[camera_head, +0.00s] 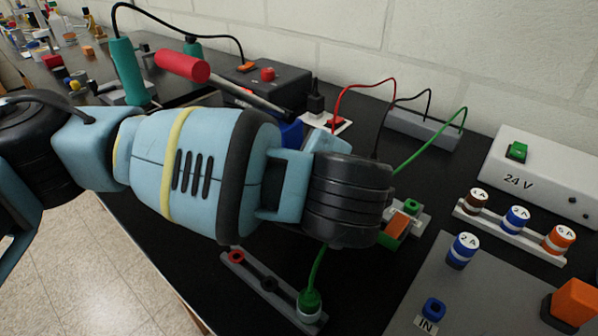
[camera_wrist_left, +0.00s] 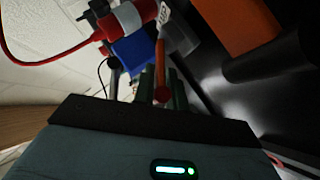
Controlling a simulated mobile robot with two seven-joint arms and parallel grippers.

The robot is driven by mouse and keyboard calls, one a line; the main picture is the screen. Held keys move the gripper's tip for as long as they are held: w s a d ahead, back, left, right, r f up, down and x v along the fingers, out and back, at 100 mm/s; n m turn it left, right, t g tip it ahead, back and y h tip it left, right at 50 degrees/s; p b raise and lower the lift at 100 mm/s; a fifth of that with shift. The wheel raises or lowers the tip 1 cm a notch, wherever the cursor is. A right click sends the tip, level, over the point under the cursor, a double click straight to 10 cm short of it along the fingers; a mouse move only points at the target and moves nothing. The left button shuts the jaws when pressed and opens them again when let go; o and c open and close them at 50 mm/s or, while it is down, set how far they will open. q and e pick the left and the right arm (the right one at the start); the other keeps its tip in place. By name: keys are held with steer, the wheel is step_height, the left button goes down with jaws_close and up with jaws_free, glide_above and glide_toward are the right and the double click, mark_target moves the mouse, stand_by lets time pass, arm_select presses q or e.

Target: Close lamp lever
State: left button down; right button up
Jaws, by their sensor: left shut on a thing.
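My left arm comes in from the left in the head view. Its dark wrist hides the gripper and whatever it holds. In the left wrist view my left gripper (camera_wrist_left: 160,88) shows as dark greenish fingers close together around the round end of a thin orange lever (camera_wrist_left: 160,60). The lever extends up from the fingers towards a small white label, whose text I cannot read clearly. Beside it are a blue block (camera_wrist_left: 135,50) and a red plug with a pale collar (camera_wrist_left: 125,20) on a red cable. My right gripper is in neither view.
An orange block on a pale mount (camera_head: 397,226) sits just right of my wrist. A strip with a green plug (camera_head: 309,300) lies below it. Fuses (camera_head: 515,217) and a 24 V box (camera_head: 545,170) stand right.

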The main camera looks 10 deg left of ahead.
arm_select(q)
steer(key=shift+s+a+f+n+t+b, duration=0.15)
steer(key=shift+f+n+t+b, duration=0.35)
steer(key=shift+b, duration=0.9)
steer(key=shift+t+h, duration=0.3)
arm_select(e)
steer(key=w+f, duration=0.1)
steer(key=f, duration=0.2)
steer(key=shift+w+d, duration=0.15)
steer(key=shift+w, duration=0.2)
arm_select(q)
steer(key=c, duration=1.4)
jaws_free()
steer(key=shift+r, duration=0.1)
steer(key=shift+c, duration=0.2)
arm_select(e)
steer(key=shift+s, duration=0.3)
arm_select(q)
steer(key=shift+r, duration=0.1)
steer(key=p+v, duration=0.1)
steer(key=v, duration=0.5)
steer(key=shift+s+r, duration=0.1)
steer(key=shift+s, duration=0.05)
steer(key=shift+s+d+r, duration=0.15)
steer(key=shift+s+d, duration=0.15)
steer(key=shift+s, duration=0.4)
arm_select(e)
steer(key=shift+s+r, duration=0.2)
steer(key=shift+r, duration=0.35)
